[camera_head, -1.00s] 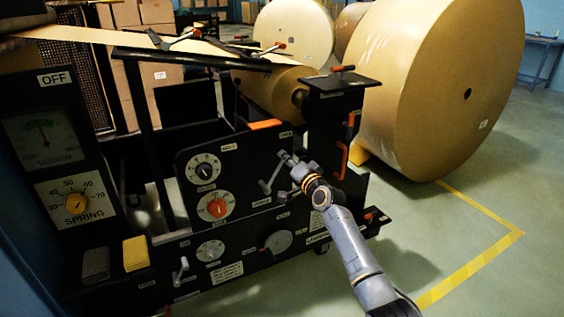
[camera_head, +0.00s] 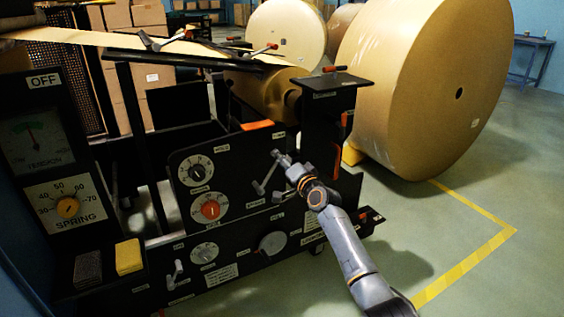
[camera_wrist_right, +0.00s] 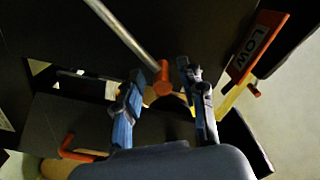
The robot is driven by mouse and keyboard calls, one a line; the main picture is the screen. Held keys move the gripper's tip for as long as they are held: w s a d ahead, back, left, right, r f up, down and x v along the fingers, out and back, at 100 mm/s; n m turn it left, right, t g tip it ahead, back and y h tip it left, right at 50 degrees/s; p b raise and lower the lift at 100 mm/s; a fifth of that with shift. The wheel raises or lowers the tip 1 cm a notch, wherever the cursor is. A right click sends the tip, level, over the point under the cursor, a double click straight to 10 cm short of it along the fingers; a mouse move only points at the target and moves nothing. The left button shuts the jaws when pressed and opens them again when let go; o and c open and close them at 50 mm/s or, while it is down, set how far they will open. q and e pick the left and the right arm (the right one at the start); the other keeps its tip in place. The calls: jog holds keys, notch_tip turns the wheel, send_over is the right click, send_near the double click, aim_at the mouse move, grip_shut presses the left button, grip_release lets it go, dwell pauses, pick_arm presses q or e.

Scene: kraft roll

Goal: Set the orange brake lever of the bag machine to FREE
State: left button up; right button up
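In the right wrist view, a metal rod ends in an orange knob (camera_wrist_right: 163,77), which shows between and just beyond my fingertips. My right gripper (camera_wrist_right: 160,92) is open, with one blue-padded finger on each side; I cannot tell whether either touches the knob. In the head view, my right gripper (camera_head: 281,158) is in front of the black bag machine (camera_head: 230,158), beside a grey lever (camera_head: 266,178). It covers part of the panel there, and no FREE label is readable. My left gripper is out of view.
An orange bar (camera_head: 257,125) sits on the panel's top edge. Dials, including one with an orange knob (camera_head: 210,210), are left of my right gripper. The wrist view shows an orange LOW plate (camera_wrist_right: 258,45) and an orange hooked handle (camera_wrist_right: 75,150). Floor is free at right.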

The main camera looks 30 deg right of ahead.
jog(key=shift+s, duration=0.15)
jog(key=s, duration=1.1)
jog(key=shift+s+d, duration=0.2)
jog(key=shift+s, duration=0.15)
